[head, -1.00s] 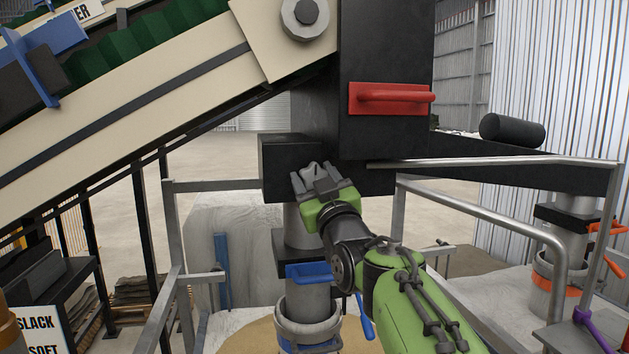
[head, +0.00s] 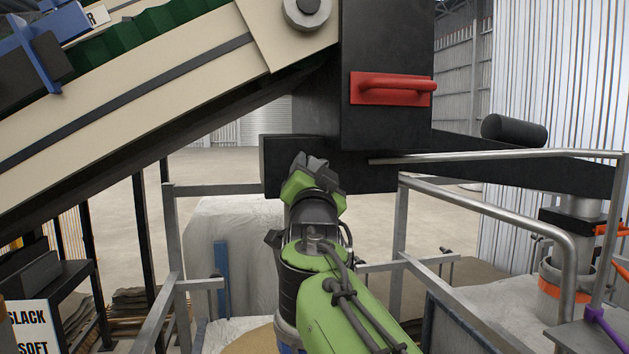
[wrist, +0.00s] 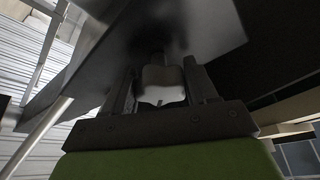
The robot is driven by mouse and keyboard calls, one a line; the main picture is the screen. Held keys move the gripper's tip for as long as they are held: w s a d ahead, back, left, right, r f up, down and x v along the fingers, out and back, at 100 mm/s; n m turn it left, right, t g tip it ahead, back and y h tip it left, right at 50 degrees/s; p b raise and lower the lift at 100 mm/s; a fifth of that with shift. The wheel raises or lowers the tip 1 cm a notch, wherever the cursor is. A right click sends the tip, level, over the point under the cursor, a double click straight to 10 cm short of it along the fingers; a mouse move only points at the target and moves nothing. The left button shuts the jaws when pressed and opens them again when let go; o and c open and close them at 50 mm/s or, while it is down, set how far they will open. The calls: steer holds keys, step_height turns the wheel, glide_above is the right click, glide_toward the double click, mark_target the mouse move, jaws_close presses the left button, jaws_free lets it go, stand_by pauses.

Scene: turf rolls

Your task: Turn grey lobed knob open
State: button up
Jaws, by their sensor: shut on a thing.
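The grey lobed knob (wrist: 160,84) shows in the wrist view as a pale lobed shape on a short dark stem, against a dark metal face. My gripper (wrist: 162,90) is shut on it, with one dark finger on each side. In the head view my gripper (head: 312,166) is at the black box (head: 274,166) under the chute, and my green wrist and arm hide the knob there.
A red handle (head: 394,89) is on the black chute above. Grey metal rails (head: 490,155) stand to the right and left of my arm. The sloped conveyor (head: 150,110) fills the upper left. A black roller (head: 514,130) lies at right.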

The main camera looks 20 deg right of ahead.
steer(key=m+g, duration=0.1)
steer(key=m, duration=0.1)
steer(key=m+h, duration=0.1)
steer(key=m, duration=0.1)
steer(key=shift+a+m+g, duration=0.1)
steer(key=shift+m+g, duration=0.3)
steer(key=shift+r+m+g+h+p, duration=0.1)
steer(key=shift+m+g+h+p, duration=0.3)
steer(key=shift+m, duration=0.7)
steer(key=shift+r+m+g+p, duration=0.1)
steer(key=shift+m+g, duration=0.5)
steer(key=shift+m, duration=0.5)
steer(key=shift+f, duration=0.1)
steer(key=o, duration=1)
steer(key=shift+c, duration=0.2)
steer(key=b+v, duration=0.1)
steer(key=v, duration=1.4)
steer(key=shift+s+a+b, duration=0.15)
steer(key=shift+s+b, duration=0.15)
steer(key=shift+b, duration=0.1)
